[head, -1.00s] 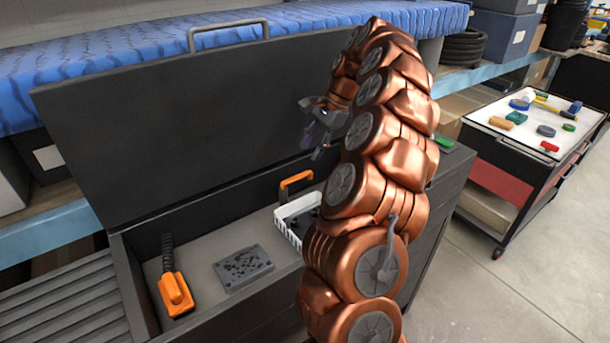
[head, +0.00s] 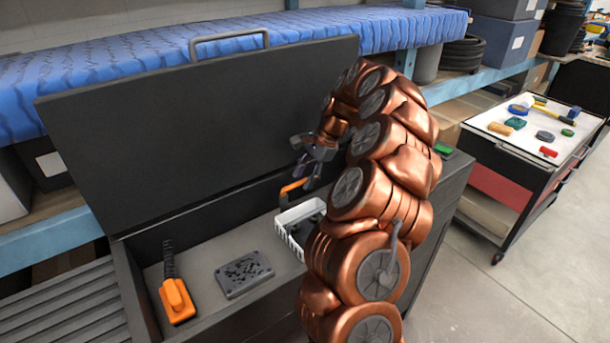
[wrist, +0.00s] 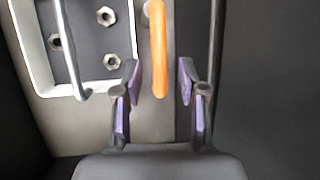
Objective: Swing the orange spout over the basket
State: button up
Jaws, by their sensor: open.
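The orange spout (head: 292,190) is a slim bent bar at the back of the open chest, beside the basket. In the wrist view the orange spout (wrist: 158,50) runs down between my two fingers, with a gap on each side. My gripper (head: 308,172) is open and at the spout; its fingers (wrist: 158,78) have purple pads and hold nothing. The white basket (head: 282,234) stands in front of the spout, partly hidden by my arm. In the wrist view the basket's rim (wrist: 42,85) is left of the spout, with several nuts inside.
The open chest's dark lid (head: 200,130) stands up behind my gripper. A grey perforated block (head: 243,273) and an orange tool with a black upright part (head: 177,298) lie left of the basket. A cart (head: 540,140) with small tools stands right.

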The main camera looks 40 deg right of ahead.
jog(key=shift+f, duration=0.1)
jog(key=shift+c, duration=0.3)
grip_shut()
dwell(0.4)
